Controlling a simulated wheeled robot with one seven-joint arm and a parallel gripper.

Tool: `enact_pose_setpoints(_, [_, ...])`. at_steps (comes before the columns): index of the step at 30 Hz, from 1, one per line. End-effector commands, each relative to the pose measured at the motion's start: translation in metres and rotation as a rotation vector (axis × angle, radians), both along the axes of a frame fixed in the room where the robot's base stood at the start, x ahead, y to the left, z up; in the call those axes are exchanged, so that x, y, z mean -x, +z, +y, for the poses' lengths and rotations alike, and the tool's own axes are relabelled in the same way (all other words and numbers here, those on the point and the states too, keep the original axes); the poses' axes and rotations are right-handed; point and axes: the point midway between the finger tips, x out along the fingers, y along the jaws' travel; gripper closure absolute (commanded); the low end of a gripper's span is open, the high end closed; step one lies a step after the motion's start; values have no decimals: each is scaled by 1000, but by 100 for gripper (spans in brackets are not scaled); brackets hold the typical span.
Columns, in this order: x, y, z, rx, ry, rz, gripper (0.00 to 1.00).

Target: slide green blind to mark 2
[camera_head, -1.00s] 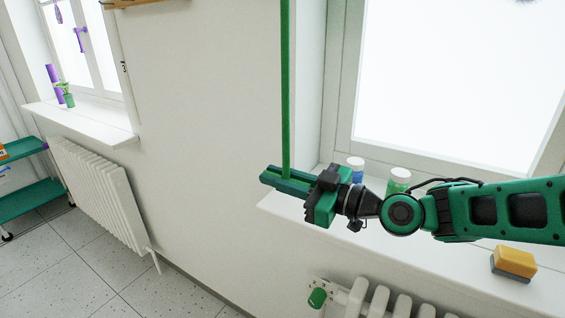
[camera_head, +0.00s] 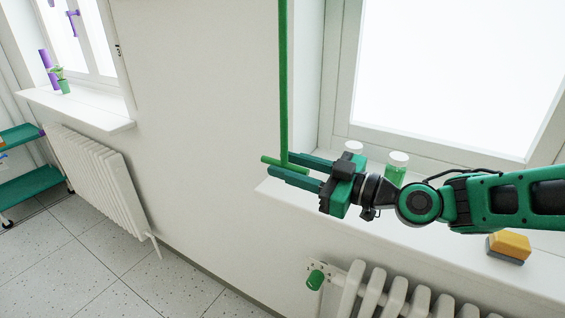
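A thin green rod (camera_head: 284,85) hangs upright in front of the wall, left of the near window. Its top is beyond the picture. A short green crossbar (camera_head: 270,160) sits at its lower end. My gripper (camera_head: 281,164) comes in from the right, with its green fingers apart on either side of the crossbar and the rod's foot. I cannot tell whether a finger touches them. The green blind's panel and mark 2 are not seen. A small dark mark like a 3 (camera_head: 117,50) is on the wall by the far left window.
On the near windowsill (camera_head: 440,240) stand a green jar (camera_head: 397,172) and a white-lidded container (camera_head: 353,147), partly behind my gripper; a yellow sponge (camera_head: 510,245) lies at right. A radiator (camera_head: 385,295) is below. The wall left of the rod is clear.

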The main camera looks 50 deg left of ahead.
Motion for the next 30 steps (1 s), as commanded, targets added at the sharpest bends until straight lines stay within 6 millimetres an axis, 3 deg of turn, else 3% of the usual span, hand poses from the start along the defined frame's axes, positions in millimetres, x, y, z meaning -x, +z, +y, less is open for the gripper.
enact_pose_setpoints(6, [-18, 0, -40, 1, -4, 1, 69])
enact_pose_setpoints(12, [-26, -1, -63, 1, -1, 1, 69])
enact_pose_setpoints(30, [-28, -1, -70, 0, 0, 0, 69])
